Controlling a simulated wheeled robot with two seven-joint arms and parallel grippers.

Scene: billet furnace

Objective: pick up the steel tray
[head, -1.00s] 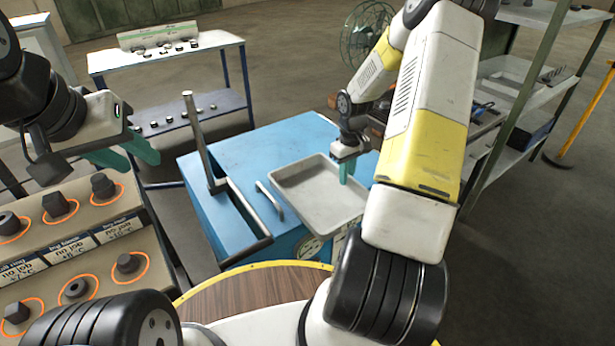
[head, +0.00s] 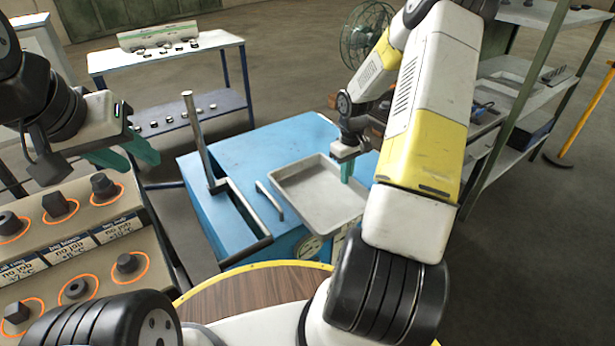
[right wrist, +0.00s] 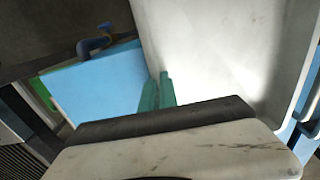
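The steel tray (head: 312,202) is a shallow grey rectangular pan at the right part of the blue cabinet's top (head: 262,150). It fills much of the right wrist view (right wrist: 215,45). My right gripper (head: 346,176) points down at the tray's far right rim. In the right wrist view its green fingers (right wrist: 158,92) are close together, one on each side of the rim, and look shut on it. Whether the tray is lifted at all I cannot tell. My left gripper (head: 128,158) is open and empty, away at the left above the control panel.
A grey handle bar (head: 270,201) lies left of the tray. An upright post (head: 198,138) with a frame stands on the cabinet's left side. A control panel (head: 85,232) with knobs is at the left. Shelves (head: 515,90) stand right, a small table (head: 165,55) behind.

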